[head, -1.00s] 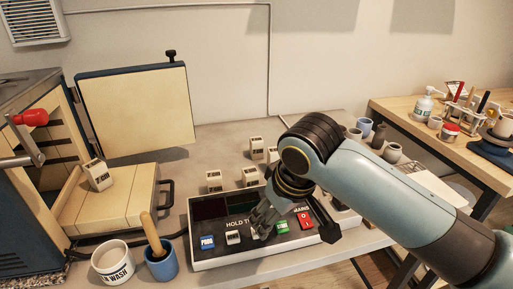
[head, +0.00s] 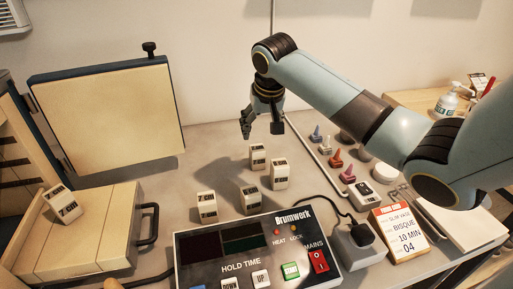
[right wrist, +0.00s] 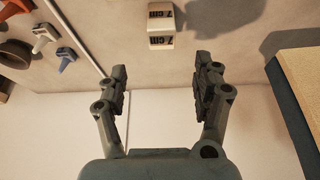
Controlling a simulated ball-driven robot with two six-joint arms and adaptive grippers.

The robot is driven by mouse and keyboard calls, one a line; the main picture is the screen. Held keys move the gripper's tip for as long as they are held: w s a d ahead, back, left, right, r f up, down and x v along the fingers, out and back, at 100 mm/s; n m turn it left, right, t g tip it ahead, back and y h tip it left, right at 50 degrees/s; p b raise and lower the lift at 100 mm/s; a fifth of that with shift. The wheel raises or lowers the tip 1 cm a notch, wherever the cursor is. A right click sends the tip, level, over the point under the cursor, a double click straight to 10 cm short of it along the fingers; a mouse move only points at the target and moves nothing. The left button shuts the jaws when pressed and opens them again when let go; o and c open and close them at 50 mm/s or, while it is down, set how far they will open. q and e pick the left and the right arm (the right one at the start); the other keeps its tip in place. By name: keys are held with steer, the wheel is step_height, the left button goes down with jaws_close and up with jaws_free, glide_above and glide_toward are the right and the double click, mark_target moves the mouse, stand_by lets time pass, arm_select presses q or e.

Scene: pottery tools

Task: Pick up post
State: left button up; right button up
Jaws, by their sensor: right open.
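Several small white posts with black labels stand on the grey table in the head view: a rear post (head: 257,157), one right of it (head: 279,176), one in the middle (head: 250,199) and one at left (head: 207,207). Another post (head: 63,204) leans tilted on the pale bricks at the left. My right gripper (head: 262,129) is open and empty, fingers pointing down, above and behind the rear post. In the right wrist view a post marked 7 cm (right wrist: 160,27) lies beyond and between the open fingertips (right wrist: 161,72), apart from them. My left gripper is not in view.
The control box (head: 212,248) stands in front of the posts. The open kiln door (head: 108,112) rises at the left. Small coloured cones (head: 336,158), a black plug (head: 361,233) and an orange-topped card (head: 398,238) are at the right. The table behind the posts is clear.

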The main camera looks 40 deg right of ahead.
glide_above(257, 147)
steer(key=s+a, duration=0.1)
steer(key=s, duration=0.1)
step_height(257, 147, down, 4)
steer(key=shift+f, duration=0.15)
steer(key=shift+w+d+f, duration=0.1)
steer(key=shift+w+f, duration=0.05)
steer(key=shift+f, duration=0.15)
steer(key=x, duration=0.4)
steer(key=shift+f, duration=0.25)
steer(key=shift+w+f, duration=0.15)
steer(key=shift+f, duration=0.2)
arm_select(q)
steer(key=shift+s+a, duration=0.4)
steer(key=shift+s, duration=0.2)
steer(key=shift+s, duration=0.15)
arm_select(e)
steer(key=c, duration=0.5)
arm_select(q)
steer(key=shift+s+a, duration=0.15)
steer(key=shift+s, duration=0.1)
arm_select(e)
steer(key=c, duration=0.9)
